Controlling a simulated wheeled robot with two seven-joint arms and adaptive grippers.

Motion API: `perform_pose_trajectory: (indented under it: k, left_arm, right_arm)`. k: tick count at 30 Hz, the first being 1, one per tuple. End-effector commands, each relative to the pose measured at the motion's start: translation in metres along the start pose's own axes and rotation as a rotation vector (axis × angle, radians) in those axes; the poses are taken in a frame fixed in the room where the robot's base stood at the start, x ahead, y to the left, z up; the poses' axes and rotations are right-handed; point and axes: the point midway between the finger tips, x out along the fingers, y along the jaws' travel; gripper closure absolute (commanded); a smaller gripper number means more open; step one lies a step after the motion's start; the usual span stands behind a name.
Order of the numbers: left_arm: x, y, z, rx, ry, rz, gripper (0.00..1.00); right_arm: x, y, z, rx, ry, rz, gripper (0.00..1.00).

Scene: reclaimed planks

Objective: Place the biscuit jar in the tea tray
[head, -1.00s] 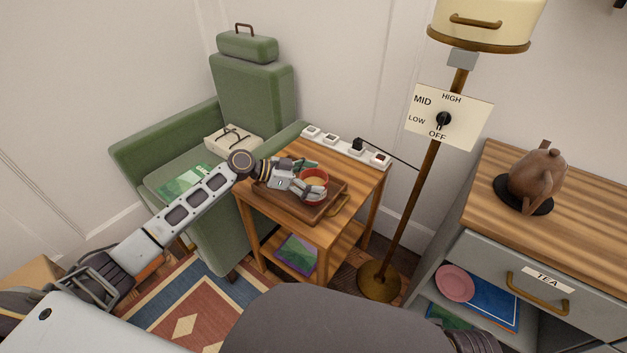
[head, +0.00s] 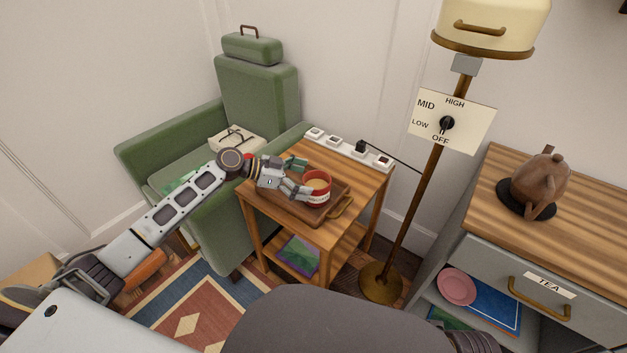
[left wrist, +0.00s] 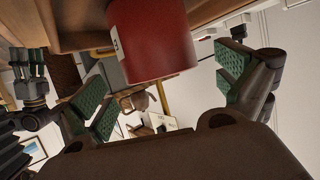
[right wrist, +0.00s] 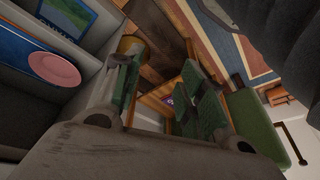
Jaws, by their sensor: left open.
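The biscuit jar, a red cylinder (head: 318,196) with a pale label, stands upright inside the brown wooden tea tray (head: 328,214) on the small side table. The jar also shows in the left wrist view (left wrist: 152,45), ahead of and between the spread fingers. My left gripper (head: 299,178) is open just left of the jar, its green-padded fingers apart, with visible space beside the jar in the wrist view. My right gripper (right wrist: 160,88) shows only in its own wrist view, fingers apart and empty, low near the grey cabinet.
A socket strip (head: 348,147) runs along the table's back edge. A floor lamp (head: 405,215) stands between the table and the grey cabinet, which bears a brown teapot (head: 541,183). A green armchair (head: 258,95) is behind left. A pink plate (head: 456,286) lies on the cabinet's lower shelf.

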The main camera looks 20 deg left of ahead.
Motion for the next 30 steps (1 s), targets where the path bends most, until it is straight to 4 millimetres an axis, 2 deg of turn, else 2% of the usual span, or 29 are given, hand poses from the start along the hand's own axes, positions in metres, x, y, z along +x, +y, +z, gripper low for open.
perform_pose_trajectory:
  k: [9, 16, 21, 30]
  left_arm:
    - [-0.043, 0.000, 0.000, -0.001, -0.001, -0.001, 0.00]
    - [-0.068, 0.000, 0.000, -0.001, 0.000, -0.001, 0.00]
    - [-0.078, 0.000, 0.000, 0.000, -0.001, 0.000, 0.00]
    - [-0.081, 0.000, 0.000, 0.001, 0.000, 0.001, 0.00]
  right_arm:
    - [0.008, 0.002, 0.005, 0.000, -0.022, 0.005, 0.60]
    - [0.013, 0.004, 0.007, 0.001, -0.032, 0.008, 0.60]
    - [0.015, 0.004, 0.007, 0.001, -0.032, 0.009, 0.60]
    - [0.015, 0.004, 0.005, 0.003, -0.029, 0.009, 0.60]
